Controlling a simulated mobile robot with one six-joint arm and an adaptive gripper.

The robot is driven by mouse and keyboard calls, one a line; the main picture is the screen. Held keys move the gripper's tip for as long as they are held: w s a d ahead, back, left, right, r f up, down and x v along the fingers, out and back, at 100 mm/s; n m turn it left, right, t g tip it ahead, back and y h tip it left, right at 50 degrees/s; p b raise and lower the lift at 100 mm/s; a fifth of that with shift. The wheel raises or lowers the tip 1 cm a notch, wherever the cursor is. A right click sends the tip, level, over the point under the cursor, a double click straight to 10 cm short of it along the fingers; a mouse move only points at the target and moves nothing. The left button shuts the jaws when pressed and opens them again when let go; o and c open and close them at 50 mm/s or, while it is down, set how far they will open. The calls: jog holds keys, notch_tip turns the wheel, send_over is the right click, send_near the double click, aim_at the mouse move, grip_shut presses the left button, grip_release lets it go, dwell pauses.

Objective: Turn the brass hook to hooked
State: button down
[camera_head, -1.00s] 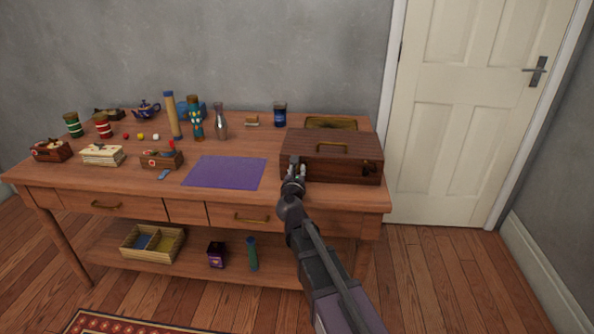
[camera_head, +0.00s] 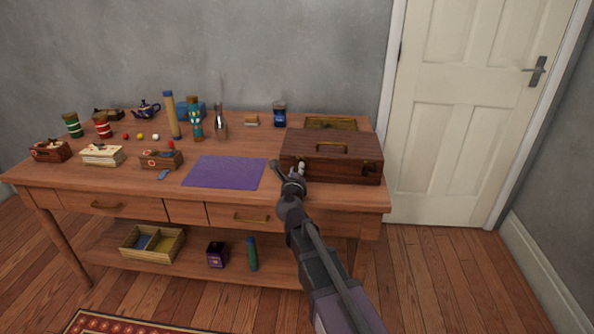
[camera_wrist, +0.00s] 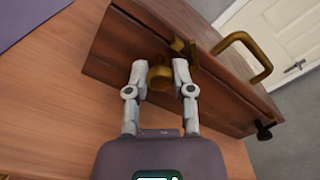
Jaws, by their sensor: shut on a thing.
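The brass hook (camera_wrist: 160,78) is on the front face of the dark wooden box (camera_head: 335,168). In the wrist view its round brass part lies between my gripper's two grey fingertips (camera_wrist: 159,72), and my gripper is shut on it. A brass catch piece (camera_wrist: 183,47) sits just beyond, near the lid edge. In the head view my gripper (camera_head: 290,170) is at the box's front left corner, and the hook is hidden there. I cannot tell whether the hook is engaged. The lid is down, with a brass handle (camera_wrist: 246,50) on top.
A second dark fastener (camera_wrist: 264,131) is on the box's front at its other end. A purple mat (camera_head: 225,172) lies left of the box. A brass tray (camera_head: 330,123) is behind the box, and a dark blue jar (camera_head: 279,115) stands behind left.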

jog(key=shift+w+n, duration=0.1)
jog(key=shift+n, duration=0.3)
jog(key=shift+c, duration=2.4)
grip_release()
jog(key=s, duration=1.2)
jog(key=shift+a, duration=0.2)
